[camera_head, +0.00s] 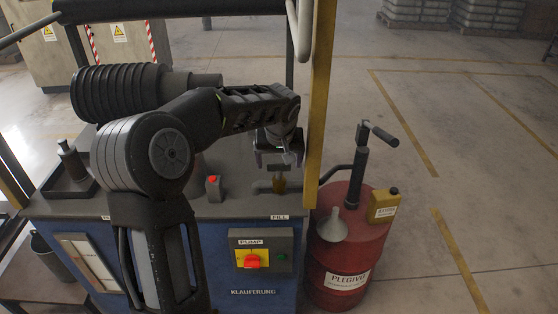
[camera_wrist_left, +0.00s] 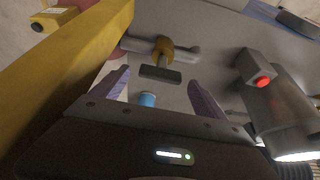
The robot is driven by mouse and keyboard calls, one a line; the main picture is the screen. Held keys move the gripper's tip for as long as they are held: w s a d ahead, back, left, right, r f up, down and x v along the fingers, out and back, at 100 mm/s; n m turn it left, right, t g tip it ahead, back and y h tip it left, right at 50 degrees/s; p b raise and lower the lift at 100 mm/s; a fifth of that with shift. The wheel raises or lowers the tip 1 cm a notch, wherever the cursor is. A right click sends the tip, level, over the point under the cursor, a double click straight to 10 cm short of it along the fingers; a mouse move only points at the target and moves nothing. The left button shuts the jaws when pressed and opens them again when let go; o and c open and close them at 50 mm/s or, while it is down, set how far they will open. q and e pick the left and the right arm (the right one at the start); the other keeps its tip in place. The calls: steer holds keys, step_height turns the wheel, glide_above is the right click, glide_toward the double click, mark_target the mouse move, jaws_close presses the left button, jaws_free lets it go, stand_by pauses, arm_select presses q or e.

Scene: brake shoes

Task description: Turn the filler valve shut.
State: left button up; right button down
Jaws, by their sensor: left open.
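The filler valve has a brass-coloured body (camera_wrist_left: 163,47) on a grey pipe (camera_wrist_left: 190,50) above the blue cabinet's grey top. Its flat dark grey handle (camera_wrist_left: 160,74) looks roughly parallel to the pipe in the left wrist view. In the head view the brass body (camera_head: 280,185) shows just behind the FILL label, partly below my gripper. My left gripper (camera_head: 280,160) is open and empty over the valve. In the left wrist view the handle lies ahead of the gap between its two purple fingers (camera_wrist_left: 160,95), apart from both. My right gripper is not in view.
A yellow post (camera_head: 321,90) stands close right of my left gripper. A red button box (camera_head: 213,187) sits on the cabinet top to the left. A red drum (camera_head: 345,250) with hand pump and funnel stands right. A small blue object (camera_wrist_left: 147,99) shows between the fingers.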

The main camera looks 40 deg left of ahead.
arm_select(q)
steer(key=shift+w+a+f, duration=0.15)
steer(key=shift+f, duration=0.4)
steer(key=shift+c, duration=0.2)
steer(key=c, duration=1.3)
